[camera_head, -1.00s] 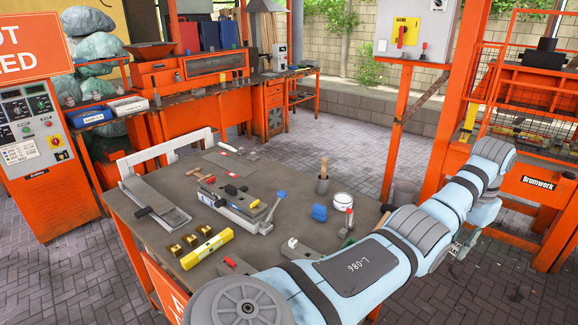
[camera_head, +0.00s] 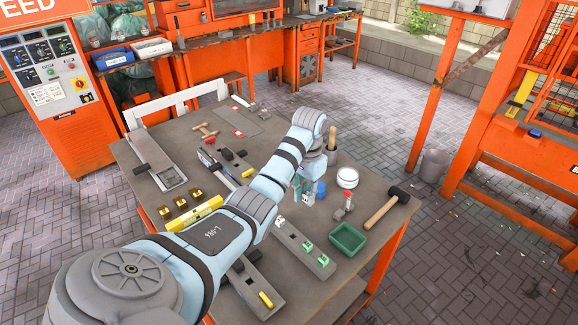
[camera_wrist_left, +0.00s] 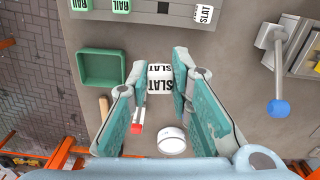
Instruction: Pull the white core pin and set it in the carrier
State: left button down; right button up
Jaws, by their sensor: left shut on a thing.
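My left gripper (camera_head: 302,190) hangs over the right half of the workbench. In the left wrist view the gripper (camera_wrist_left: 160,82) is shut on a white piece marked SLAT (camera_wrist_left: 160,79), which I take as the white core pin. The carrier seems to be the long grey bar (camera_head: 318,264) in front of the gripper, with green-topped pieces and a white one on it. In the wrist view the bar (camera_wrist_left: 138,16) shows green RAIL pieces and another white SLAT piece (camera_wrist_left: 205,14). The blue-knobbed lever fixture (camera_wrist_left: 297,50) stands to its side. My right gripper is not in view.
A green tray (camera_head: 347,239) and a mallet (camera_head: 383,209) lie right of the bar. A white tin (camera_head: 347,178) and a red-topped tool (camera_head: 343,208) stand near the gripper. A yellow level (camera_head: 194,214) and brass blocks (camera_head: 180,203) lie at the left.

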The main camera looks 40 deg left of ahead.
pick_arm(q)
jog(key=shift+m, duration=0.6)
jog(key=s+f, duration=0.1)
jog(key=f, duration=0.1)
jog(key=s+f+b, duration=0.1)
jog(key=s+f, duration=0.1)
jog(key=f, duration=0.1)
jog(key=s+f, duration=0.2)
jog(key=f, duration=0.1)
jog(key=shift+s+a, duration=0.2)
jog(key=shift+s, duration=0.05)
jog(key=shift+w+f, duration=0.1)
jog(key=shift+f, duration=0.2)
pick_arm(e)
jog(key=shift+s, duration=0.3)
pick_arm(q)
jog(key=shift+r, duration=0.1)
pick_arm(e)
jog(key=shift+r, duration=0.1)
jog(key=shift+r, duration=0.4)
pick_arm(q)
jog(key=shift+p, duration=0.3)
